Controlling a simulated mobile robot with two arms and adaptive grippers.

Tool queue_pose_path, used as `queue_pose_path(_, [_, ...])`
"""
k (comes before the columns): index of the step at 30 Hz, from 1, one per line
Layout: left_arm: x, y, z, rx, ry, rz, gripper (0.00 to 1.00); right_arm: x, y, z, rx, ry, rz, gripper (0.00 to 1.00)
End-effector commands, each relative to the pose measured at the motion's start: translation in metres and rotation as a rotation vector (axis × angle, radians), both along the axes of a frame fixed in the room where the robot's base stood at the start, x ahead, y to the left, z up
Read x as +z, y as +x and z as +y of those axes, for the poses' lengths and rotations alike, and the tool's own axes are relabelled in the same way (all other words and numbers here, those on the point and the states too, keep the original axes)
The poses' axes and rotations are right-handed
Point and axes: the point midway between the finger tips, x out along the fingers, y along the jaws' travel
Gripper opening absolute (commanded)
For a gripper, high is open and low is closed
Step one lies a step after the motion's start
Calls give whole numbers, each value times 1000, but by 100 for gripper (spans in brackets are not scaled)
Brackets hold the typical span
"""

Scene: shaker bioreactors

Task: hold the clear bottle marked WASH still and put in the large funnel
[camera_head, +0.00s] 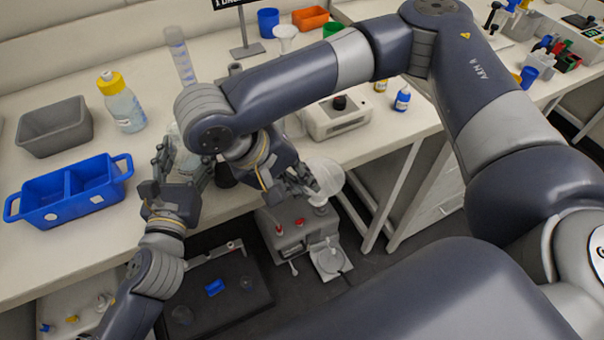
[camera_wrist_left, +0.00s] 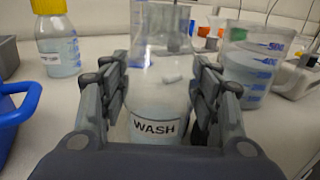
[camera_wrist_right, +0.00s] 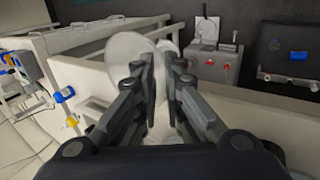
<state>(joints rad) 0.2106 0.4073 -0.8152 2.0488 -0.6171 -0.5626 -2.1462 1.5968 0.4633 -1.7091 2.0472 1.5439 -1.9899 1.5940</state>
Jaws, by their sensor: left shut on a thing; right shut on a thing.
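The clear bottle marked WASH (camera_wrist_left: 158,98) stands upright on the bench between the fingers of my left gripper (camera_wrist_left: 159,88), which is shut on it. In the head view my left gripper (camera_head: 182,170) is at the bench's front, and my right arm hides most of the bottle. My right gripper (camera_head: 308,180) is shut on the large funnel (camera_head: 329,174), a pale translucent cone. The funnel is held out past the bench's front edge, to the right of the bottle and apart from it. The funnel also shows beyond the fingertips in the right wrist view (camera_wrist_right: 128,50).
A blue two-part tray (camera_head: 50,214), a grey bin (camera_head: 55,128) and a yellow-capped bottle (camera_head: 122,105) stand left of the bottle. A graduated beaker (camera_wrist_left: 254,66) is close on its right. A white instrument (camera_head: 336,118) stands farther right. A smaller white funnel (camera_head: 286,34) is behind.

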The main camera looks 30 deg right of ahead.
Motion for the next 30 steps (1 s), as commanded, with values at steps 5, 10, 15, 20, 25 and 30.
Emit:
queue_pose_path(5, [-1,0,0,-1,1,2,15,38,14,45,13,-2,-10,0])
queue_pose_path(10, [-1,0,0,0,1,2,15,61,27,67,242,-5,-3,0])
queue_pose_path(15, [-1,0,0,0,1,2,15,76,42,75,513,-7,-3,0])
queue_pose_path(20, [-1,0,0,0,0,1,15,90,56,82,767,-7,-6,0])
queue_pose_path(25, [-1,0,0,0,0,1,15,107,69,87,1012,-9,-10,0])
queue_pose_path(30, [-1,0,0,0,0,1,15,123,82,91,1246,-11,-13,0])
